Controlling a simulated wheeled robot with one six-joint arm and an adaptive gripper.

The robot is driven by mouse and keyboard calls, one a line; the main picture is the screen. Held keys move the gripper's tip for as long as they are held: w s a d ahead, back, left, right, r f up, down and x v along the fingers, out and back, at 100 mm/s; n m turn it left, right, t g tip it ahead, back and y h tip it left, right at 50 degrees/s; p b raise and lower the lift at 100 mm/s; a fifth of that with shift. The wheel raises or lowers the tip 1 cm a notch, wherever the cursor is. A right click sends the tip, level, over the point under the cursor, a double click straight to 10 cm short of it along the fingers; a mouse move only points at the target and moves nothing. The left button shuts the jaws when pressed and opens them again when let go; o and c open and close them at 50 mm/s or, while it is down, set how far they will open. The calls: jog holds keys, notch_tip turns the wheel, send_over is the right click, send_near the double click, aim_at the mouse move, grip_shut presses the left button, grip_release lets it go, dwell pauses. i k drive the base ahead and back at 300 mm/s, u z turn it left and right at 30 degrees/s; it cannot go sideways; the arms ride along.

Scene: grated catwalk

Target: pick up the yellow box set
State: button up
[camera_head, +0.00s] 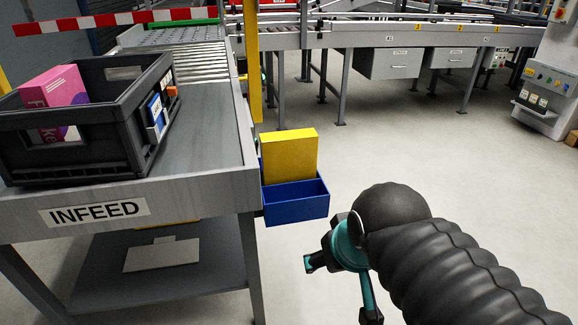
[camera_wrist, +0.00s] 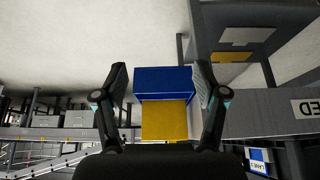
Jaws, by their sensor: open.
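The yellow box set (camera_head: 290,156) stands upright in a small blue bin (camera_head: 296,204) fixed at the right side of the infeed table. Its lower part is hidden by the bin's front wall. My gripper (camera_head: 338,287) is to the right of and in front of the bin, apart from it. In the wrist view my gripper (camera_wrist: 163,92) is open, with one finger on each side of the picture. The yellow box set (camera_wrist: 165,122) and the blue bin (camera_wrist: 163,82) show between the fingers, upside down. Nothing is held.
The infeed table (camera_head: 200,199) carries a black crate (camera_head: 77,150) with a pink box (camera_head: 52,98) inside. A yellow post (camera_head: 252,60) rises just behind the bin. A conveyor with grey drawers (camera_head: 396,64) runs along the back. The floor right of the bin is clear.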

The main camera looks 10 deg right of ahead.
aim_at(287, 157)
jog(key=k, duration=1.1)
jog(key=z, duration=0.9)
jog(key=i, duration=1.45)
jog(key=u, duration=0.45)
